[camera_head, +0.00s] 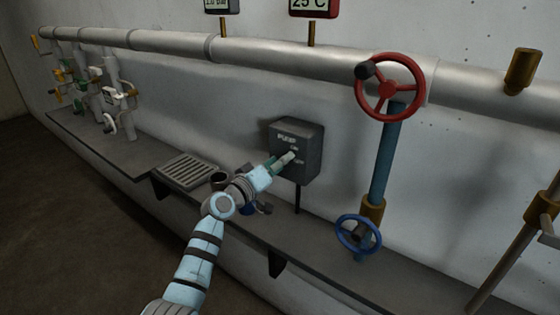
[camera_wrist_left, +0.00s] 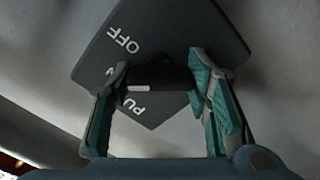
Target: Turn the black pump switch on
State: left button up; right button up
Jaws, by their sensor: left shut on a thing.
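The grey pump box (camera_head: 312,140) is mounted on the wall, with PUMP, ON and OFF lettering on its front. My left gripper (camera_head: 288,158) is at the front of this box, by the ON and OFF lettering. In the left wrist view the black pump switch (camera_wrist_left: 160,78) lies between the two green-padded fingers, and the gripper is shut on it. The OFF lettering on the box (camera_wrist_left: 170,28) shows beyond the switch. The gripper hides the switch in the head view, and its exact angle is hard to tell. My right gripper is not in view.
A red handwheel (camera_head: 390,87) stands right of the box, with a blue handwheel (camera_head: 358,234) below it. A thick grey pipe (camera_head: 270,54) runs above. A grate (camera_head: 186,168) and a dark cup-like object (camera_head: 218,180) are on the ledge left of the box.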

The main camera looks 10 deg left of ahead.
pick_arm(q)
jog(key=shift+n+p, duration=0.4)
jog(key=shift+n, duration=1.2)
jog(key=shift+f, duration=0.1)
jog(key=o, duration=1.2)
jog(key=shift+s+a, duration=0.1)
jog(key=v, duration=1.1)
jog(key=shift+s+a, duration=0.1)
jog(key=shift+s, duration=0.3)
